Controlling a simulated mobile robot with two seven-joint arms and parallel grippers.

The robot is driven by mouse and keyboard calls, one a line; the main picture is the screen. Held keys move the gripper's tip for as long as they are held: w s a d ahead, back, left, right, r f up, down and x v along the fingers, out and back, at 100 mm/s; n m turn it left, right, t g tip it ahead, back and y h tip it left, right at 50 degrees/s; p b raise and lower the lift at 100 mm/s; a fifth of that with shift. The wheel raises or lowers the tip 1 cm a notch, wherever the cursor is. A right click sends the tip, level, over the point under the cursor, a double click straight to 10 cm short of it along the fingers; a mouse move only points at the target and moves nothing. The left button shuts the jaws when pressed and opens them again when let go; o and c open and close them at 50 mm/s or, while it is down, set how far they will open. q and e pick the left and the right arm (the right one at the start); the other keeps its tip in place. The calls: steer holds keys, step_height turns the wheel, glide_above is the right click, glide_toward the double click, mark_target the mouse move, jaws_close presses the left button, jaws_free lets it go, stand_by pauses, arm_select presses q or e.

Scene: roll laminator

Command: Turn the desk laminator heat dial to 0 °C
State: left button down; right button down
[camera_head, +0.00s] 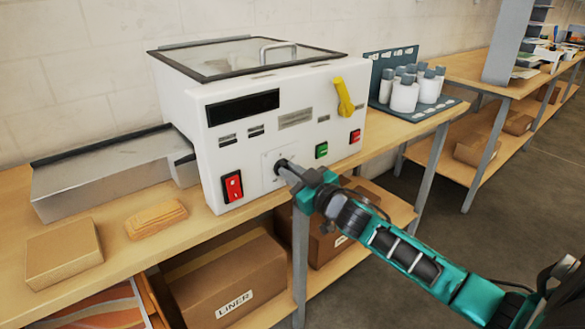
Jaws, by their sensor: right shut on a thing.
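The white desk laminator (235,148) stands on a wooden bench, its front facing me. Its heat dial sits on a small square plate (268,166) low in the middle of the front panel. My right gripper (284,166) is at this plate, shut on the dial, coming in from the lower right. The dial is mostly hidden by the fingers, so its setting cannot be read. A dark display (243,107) is on the upper left of the panel and looks blank. My left gripper is not in view.
On the panel are a red rocker switch (232,187), a green button (321,151), a red button (355,136) and a yellow lever (344,98). A metal tray (110,177) juts out left. White bottles (404,95) stand right. Boxes sit below the bench (120,270).

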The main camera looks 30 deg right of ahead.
steer(key=shift+f+n+p, duration=0.15)
steer(key=shift+n+p, duration=0.05)
steer(key=shift+n, duration=5.25)
steer(key=shift+f+n+p, duration=0.2)
steer(key=shift+n, duration=5.3)
steer(key=shift+f+n+p, duration=0.15)
steer(key=shift+n+p, duration=0.05)
steer(key=shift+n, duration=5.25)
steer(key=c, duration=1.1)
jaws_free()
steer(key=shift+c, duration=0.2)
